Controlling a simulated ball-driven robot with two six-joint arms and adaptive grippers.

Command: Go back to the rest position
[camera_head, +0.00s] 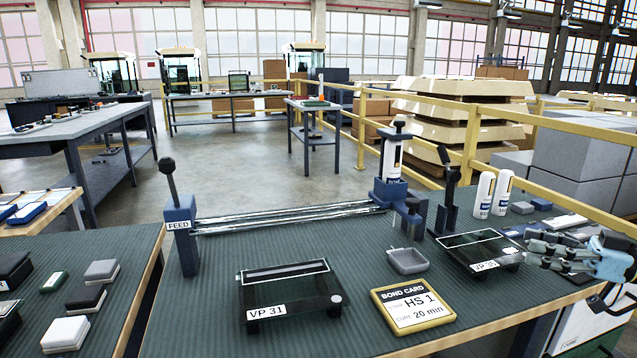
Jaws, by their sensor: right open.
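My right gripper (545,248) comes in from the right edge, above the right end of the green-topped bench (350,265). Its fingers point left and are open, with nothing seen between them. They are close to the right side of the dark frame labelled VP 30 (482,252); I cannot tell whether they touch it. A similar frame labelled VP 31 (290,290) lies on the bench to the left. My left gripper is not in view.
A FEED post (180,235) and rods (285,217) run to a dispenser (390,185). A grey tray (408,261), a bond card (413,306) and white bottles (483,195) stand on the bench. A yellow railing (570,128) runs behind.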

